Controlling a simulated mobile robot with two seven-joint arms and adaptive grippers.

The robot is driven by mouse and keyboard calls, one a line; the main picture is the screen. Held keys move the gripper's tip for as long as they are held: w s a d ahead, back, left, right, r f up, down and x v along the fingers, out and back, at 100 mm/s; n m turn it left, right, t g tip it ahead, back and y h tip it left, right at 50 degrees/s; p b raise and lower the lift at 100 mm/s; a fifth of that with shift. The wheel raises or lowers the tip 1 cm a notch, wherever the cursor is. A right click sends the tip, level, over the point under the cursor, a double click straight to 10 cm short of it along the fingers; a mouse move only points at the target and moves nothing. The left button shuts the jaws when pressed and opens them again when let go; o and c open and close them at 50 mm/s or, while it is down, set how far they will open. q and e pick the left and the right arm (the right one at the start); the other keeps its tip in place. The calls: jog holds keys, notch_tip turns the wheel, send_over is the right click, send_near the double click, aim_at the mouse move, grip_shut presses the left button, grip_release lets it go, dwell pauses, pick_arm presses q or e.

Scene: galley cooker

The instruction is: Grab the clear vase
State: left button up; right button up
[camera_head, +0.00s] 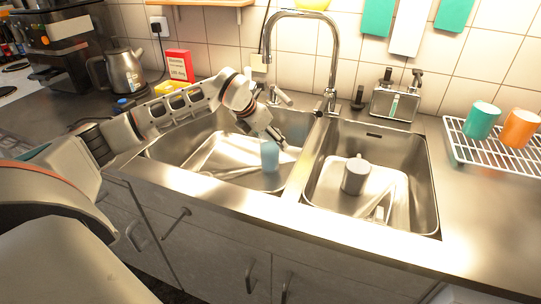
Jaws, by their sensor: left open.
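A pale blue, see-through vase or cup (269,157) stands upright in the left sink basin, near its right side. It is the only see-through vessel that I make out. My left gripper (272,138) reaches over the left basin from behind and left, with its fingers at the vase's top. The fingers are open. I cannot tell whether they touch the vase or stand around its rim. The gripper hides part of the vase's top. My right gripper is not in view.
A grey mug (355,175) and utensils lie in the right basin. The tall faucet (334,60) rises behind the divider. A drying rack (480,152) with a green cup (481,120) and an orange cup (519,128) is at right. A kettle (124,73) stands back left.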

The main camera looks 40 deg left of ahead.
pick_arm(q)
jog(key=shift+r, duration=0.1)
grip_shut()
jog(key=shift+r, duration=0.15)
